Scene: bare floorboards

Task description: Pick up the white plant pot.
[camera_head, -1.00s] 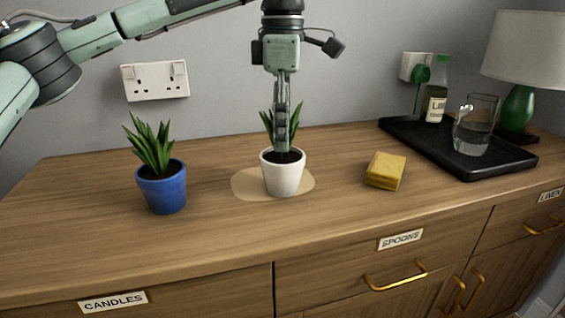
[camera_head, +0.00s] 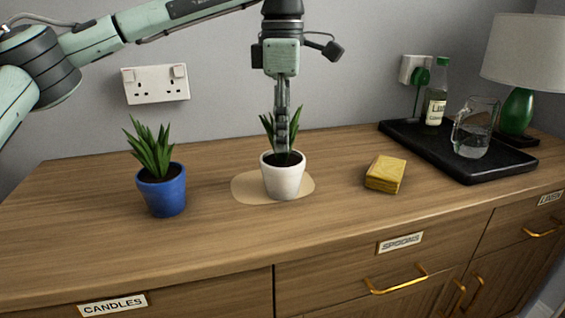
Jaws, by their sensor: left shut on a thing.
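The white plant pot (camera_head: 284,181) holds a green spiky plant and stands upright on a pale oval patch (camera_head: 245,187) on the wooden sideboard. My left gripper (camera_head: 282,150) points straight down into the top of the pot, among the leaves. It is shut on the white plant pot; the fingertips are partly hidden by the leaves and rim. I see no clear gap between the pot and the surface. My right gripper is not in view.
A blue pot (camera_head: 162,191) with a similar plant stands to the left. A black tray (camera_head: 505,168) holds a bottle (camera_head: 436,95) and a glass jug (camera_head: 474,130), near a lamp (camera_head: 518,107). The front of the sideboard top is clear.

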